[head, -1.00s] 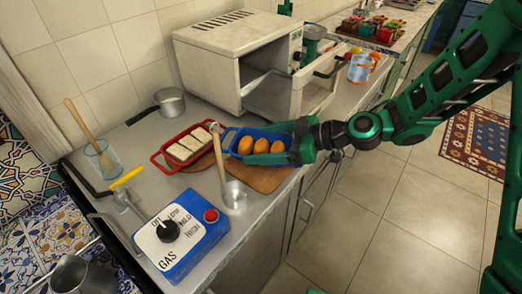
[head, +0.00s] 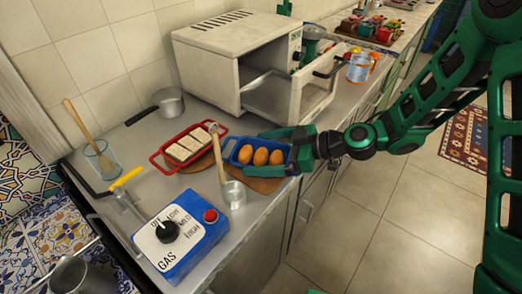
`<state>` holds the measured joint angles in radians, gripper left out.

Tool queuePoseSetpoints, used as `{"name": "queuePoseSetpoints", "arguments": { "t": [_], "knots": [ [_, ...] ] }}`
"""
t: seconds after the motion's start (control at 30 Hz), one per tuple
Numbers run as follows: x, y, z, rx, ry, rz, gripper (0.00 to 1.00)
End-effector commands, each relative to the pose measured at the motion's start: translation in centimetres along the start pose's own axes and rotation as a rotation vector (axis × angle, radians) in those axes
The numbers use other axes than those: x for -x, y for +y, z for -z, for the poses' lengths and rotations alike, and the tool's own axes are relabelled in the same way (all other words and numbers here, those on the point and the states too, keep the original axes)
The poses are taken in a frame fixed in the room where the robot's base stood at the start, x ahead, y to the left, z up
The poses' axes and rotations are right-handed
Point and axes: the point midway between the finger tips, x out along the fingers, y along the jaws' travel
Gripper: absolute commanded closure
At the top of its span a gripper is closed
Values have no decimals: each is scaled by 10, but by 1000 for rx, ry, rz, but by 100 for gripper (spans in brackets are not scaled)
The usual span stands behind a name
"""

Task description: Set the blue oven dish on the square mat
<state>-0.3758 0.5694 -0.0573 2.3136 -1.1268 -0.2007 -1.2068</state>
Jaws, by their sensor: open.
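The blue oven dish (head: 233,157) holds several orange-brown oval pieces and sits at the right part of the counter, right of the red dish. A brown mat (head: 264,186) shows under its front edge; its full outline is hidden, so I cannot tell its shape. A second brown mat or board (head: 200,164) shows partly under the red dish. My gripper (head: 283,151) is open at the right end of the blue dish, its fingers on either side of that end. Whether they touch the dish I cannot tell.
The red dish (head: 161,165) with pale slabs is close on the left. A metal cup with a wooden handle (head: 232,194) stands in front. The open toaster oven (head: 237,58) is behind. A blue gas box (head: 182,244) is at front left. The counter edge runs below my arm.

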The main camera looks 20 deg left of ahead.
Motion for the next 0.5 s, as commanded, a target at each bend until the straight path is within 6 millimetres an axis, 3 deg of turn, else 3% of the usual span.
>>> {"name": "queuePoseSetpoints", "arguments": {
  "t": [0.17, 0.5],
  "knots": [
    [24, 2, 0, -1, 0, -6, 0],
    [90, 1, 0, -1, 0, -4, 0]
  ]
}}
